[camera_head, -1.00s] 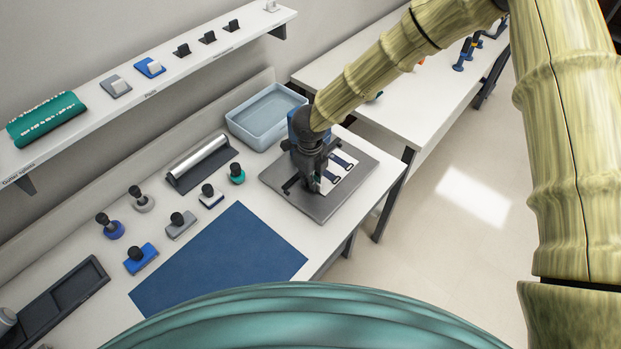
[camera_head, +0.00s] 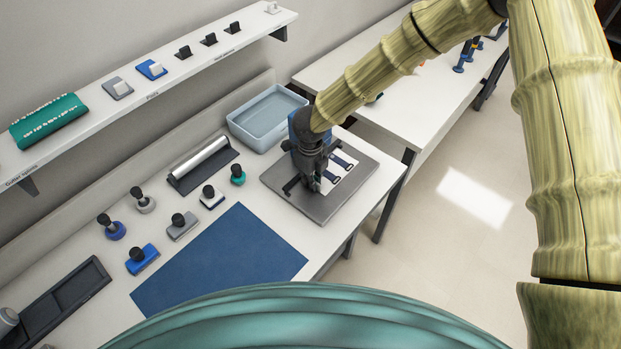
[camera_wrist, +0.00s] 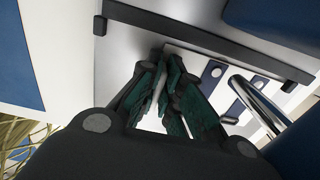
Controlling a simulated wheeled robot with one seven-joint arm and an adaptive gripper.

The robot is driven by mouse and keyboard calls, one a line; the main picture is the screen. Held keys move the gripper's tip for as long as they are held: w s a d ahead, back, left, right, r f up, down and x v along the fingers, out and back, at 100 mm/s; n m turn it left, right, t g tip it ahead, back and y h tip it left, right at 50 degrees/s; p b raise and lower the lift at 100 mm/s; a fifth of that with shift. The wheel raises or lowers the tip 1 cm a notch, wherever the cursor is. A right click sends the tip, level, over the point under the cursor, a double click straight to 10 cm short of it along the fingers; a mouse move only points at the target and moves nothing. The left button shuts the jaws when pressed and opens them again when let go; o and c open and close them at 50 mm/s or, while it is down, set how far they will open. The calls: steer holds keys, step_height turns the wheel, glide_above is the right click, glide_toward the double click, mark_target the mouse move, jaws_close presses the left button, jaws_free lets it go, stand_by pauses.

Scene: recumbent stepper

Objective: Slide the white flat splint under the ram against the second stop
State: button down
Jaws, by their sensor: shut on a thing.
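The white flat splint (camera_head: 341,172), with dark blue marks, lies on the grey base plate (camera_head: 316,206) of the press. It also shows in the wrist view (camera_wrist: 203,64). My gripper (camera_head: 315,183) is low over the plate and shut on the splint's near edge. In the wrist view my fingertips (camera_wrist: 168,60) are close together at that edge, beside a long dark bar (camera_wrist: 205,38) with end posts. The blue press part (camera_head: 295,124) stands behind my gripper, mostly hidden. Which stop the splint faces, and whether it touches it, I cannot tell.
A pale blue bin (camera_head: 237,128) stands behind the plate. A silver roller (camera_head: 200,158) and several knobbed stamps (camera_head: 181,226) are left of it. A blue mat (camera_head: 220,262) covers the front bench. A shelf (camera_head: 165,88) runs above at the back.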

steer(key=shift+w+a, duration=0.2)
steer(key=shift+a, duration=0.1)
stand_by(0.5)
steer(key=shift+w, duration=0.15)
stand_by(0.8)
steer(key=c, duration=1.2)
jaws_free()
steer(key=shift+r+p, duration=0.1)
steer(key=shift+p, duration=0.2)
steer(key=shift+r+p, duration=2.45)
steer(key=shift+r, duration=1.05)
steer(key=shift+r, duration=0.1)
